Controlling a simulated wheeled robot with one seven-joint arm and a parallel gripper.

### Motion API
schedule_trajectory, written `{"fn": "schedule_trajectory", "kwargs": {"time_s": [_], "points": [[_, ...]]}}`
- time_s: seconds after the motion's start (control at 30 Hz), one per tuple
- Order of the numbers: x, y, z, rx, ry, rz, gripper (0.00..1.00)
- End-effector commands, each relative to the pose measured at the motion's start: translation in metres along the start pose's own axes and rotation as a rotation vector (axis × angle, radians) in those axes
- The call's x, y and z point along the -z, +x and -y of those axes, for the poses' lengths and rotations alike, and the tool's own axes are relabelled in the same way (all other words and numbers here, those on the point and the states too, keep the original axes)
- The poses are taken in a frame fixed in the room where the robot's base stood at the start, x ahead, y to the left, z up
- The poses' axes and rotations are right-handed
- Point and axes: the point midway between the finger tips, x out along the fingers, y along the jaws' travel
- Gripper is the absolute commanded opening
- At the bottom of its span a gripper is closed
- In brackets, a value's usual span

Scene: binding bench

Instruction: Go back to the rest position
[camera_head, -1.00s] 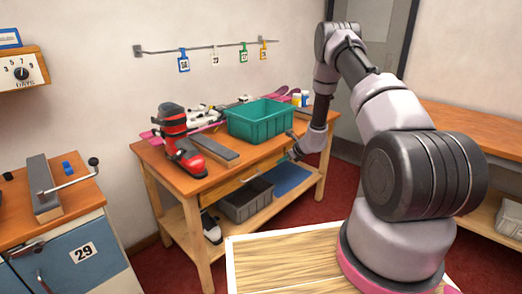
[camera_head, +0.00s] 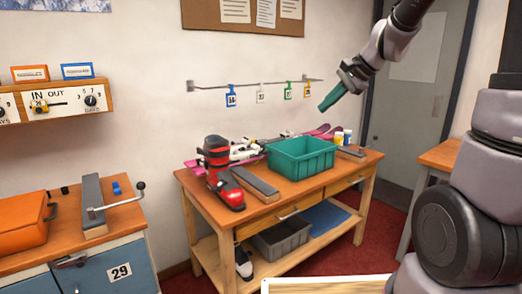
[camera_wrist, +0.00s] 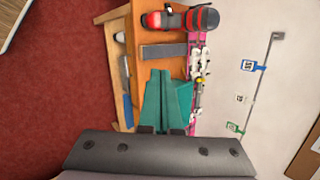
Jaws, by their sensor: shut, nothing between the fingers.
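My gripper (camera_head: 333,98) is raised in the air in the head view, above the right part of the wooden workbench (camera_head: 352,170) and in front of the wall by the door. Its teal fingers are shut with nothing between them and point down to the left. It touches nothing. In the wrist view the fingers (camera_wrist: 156,100) stand in front of the teal crate (camera_wrist: 181,94), and the similar colours make their edges hard to part.
The teal crate (camera_head: 300,160), a red ski boot (camera_head: 222,175) and a dark bar (camera_head: 255,184) are on the bench. A grey bin (camera_head: 280,238) is on its shelf. A tag rail (camera_head: 255,86) is on the wall. An orange case (camera_head: 25,222) is at left.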

Motion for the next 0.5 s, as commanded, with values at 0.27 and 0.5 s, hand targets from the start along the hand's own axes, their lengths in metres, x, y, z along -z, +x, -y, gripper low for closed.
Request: {"fn": "schedule_trajectory", "kwargs": {"time_s": [0.27,0.5], "points": [[-0.063,-0.090,-0.055,-0.084,-0.392,-0.140,0.00],[-0.086,-0.139,-0.107,-0.164,-0.643,-0.281,0.00]]}}
